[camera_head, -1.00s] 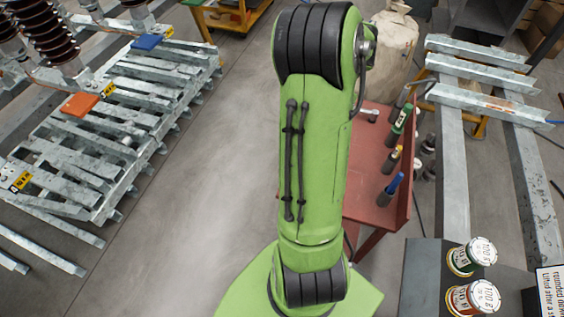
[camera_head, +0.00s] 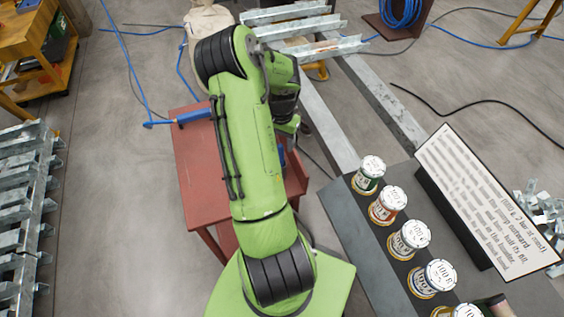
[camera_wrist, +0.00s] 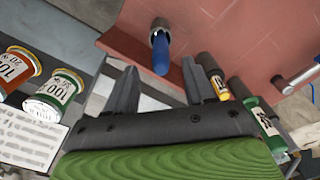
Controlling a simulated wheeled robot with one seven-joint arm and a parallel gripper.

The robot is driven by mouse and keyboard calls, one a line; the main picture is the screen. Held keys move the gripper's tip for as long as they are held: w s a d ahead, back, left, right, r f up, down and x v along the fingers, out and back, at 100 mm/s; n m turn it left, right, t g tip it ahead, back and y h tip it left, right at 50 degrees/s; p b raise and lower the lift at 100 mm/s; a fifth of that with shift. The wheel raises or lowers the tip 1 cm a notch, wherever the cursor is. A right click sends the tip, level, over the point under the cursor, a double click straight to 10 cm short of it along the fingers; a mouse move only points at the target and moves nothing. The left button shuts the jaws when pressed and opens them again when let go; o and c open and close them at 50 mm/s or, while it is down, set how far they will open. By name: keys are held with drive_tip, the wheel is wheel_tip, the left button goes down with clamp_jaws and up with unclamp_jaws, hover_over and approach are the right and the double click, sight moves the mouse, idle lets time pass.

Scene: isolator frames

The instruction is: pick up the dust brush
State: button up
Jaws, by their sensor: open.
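I cannot tell for sure which tool is the dust brush. In the wrist view, a blue-handled tool (camera_wrist: 161,54) stands in a holder at the red table's edge, just beyond and between my fingertips. A tool with a yellow band (camera_wrist: 215,78) and a green tool (camera_wrist: 262,118) stand to its right. Their lower ends are hidden. My gripper (camera_wrist: 159,69) is open, with nothing between its fingers. In the head view my arm hides the gripper and most of the tools; a bit of blue shows beside the arm.
The red table (camera_head: 197,165) lies behind my arm, with a blue-handled tool (camera_head: 194,117) on a blue hose at its far edge. Several labelled cans (camera_head: 409,239) and a text board (camera_head: 487,200) stand on a grey bench at right. Steel beams lie behind.

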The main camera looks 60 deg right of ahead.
sight(280, 154)
wheel_tip(280, 154, down, 7)
drive_tip(key=shift+w+a+r, duration=0.1)
drive_tip(key=shift+a+r, duration=0.05)
drive_tip(key=shift+r, duration=0.15)
clamp_jaws()
